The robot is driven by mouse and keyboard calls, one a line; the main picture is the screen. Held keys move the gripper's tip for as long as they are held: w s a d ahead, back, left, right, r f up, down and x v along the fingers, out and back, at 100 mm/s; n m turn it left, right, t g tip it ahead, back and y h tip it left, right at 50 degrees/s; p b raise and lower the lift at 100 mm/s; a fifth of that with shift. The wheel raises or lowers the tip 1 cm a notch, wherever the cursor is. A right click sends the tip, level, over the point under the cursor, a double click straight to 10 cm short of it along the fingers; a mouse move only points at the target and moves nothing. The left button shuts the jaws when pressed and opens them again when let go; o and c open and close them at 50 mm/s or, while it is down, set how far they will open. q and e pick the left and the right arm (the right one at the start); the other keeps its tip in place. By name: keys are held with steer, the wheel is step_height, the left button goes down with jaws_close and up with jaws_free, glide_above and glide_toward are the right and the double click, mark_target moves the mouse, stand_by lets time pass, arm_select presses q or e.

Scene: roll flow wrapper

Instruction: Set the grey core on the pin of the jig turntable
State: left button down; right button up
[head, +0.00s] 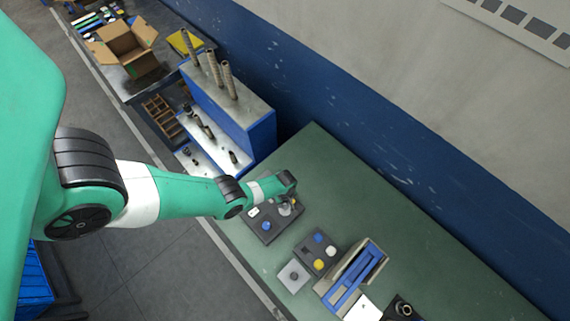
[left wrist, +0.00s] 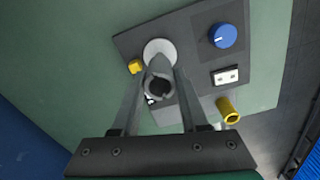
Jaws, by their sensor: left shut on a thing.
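My left gripper (head: 287,204) is over the far right part of a dark board (head: 256,233) on the green bench. In the left wrist view, its two fingers (left wrist: 156,98) are shut on the grey core (left wrist: 160,72), a short tube with a dark opening. Behind the core is a light round disc (left wrist: 157,44) on the board, which looks like the jig turntable. The core overlaps the disc in that view. The pin is hidden, and I cannot tell whether the core touches the disc. My right gripper is not in view.
A second dark box (head: 317,251) and a blue-railed fixture (head: 352,280) stand nearby.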

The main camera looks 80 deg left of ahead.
arm_select(q)
steer(key=shift+f, duration=0.1)
steer(key=shift+f+b, duration=0.35)
steer(key=shift+b, duration=0.05)
stand_by(0.4)
steer(key=shift+f+b, duration=0.6)
steer(key=shift+b, duration=0.05)
steer(key=shift+f, duration=0.15)
steer(key=shift+f+b, duration=0.9)
steer(key=shift+b, duration=0.15)
steer(key=shift+f, duration=0.15)
jaws_free()
stand_by(0.5)
